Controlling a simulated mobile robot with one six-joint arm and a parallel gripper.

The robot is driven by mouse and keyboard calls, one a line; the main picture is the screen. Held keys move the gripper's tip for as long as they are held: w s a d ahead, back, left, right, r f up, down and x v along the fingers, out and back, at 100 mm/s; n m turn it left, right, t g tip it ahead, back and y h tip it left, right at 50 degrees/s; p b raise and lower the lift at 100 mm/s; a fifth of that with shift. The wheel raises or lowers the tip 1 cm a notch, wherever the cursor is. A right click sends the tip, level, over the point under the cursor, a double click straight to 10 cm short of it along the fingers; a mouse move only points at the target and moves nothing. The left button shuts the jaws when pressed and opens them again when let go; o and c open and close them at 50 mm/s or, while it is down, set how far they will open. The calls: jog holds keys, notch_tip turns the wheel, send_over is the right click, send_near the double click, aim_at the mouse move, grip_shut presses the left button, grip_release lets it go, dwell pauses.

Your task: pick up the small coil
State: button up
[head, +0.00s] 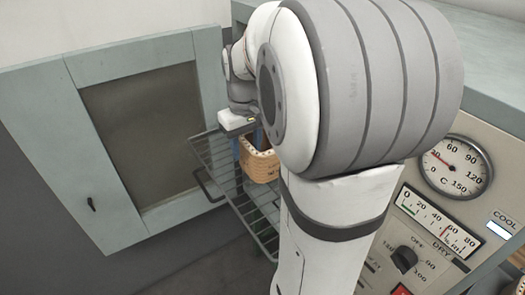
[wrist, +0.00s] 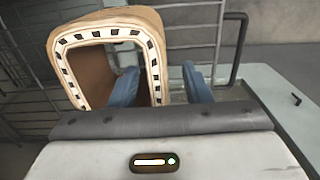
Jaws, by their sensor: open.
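The small coil (head: 260,164) is a tan, hollow, rounded block on the wire rack. In the wrist view the coil (wrist: 93,26) shows its open end, with a pale rim marked by black dashes.
The wire rack (head: 222,172) extends from the oven, with a handle at its front. The grey-green oven door (head: 62,128) stands open at left. A control panel (head: 425,215) with dials is at right. My arm hides the oven's opening.

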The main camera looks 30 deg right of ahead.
aim_at(248, 158)
notch_tip(248, 158, down, 4)
jog(key=shift+s+f, duration=0.1)
jog(key=shift+s, duration=0.05)
jog(key=shift+c, duration=0.4)
grip_shut()
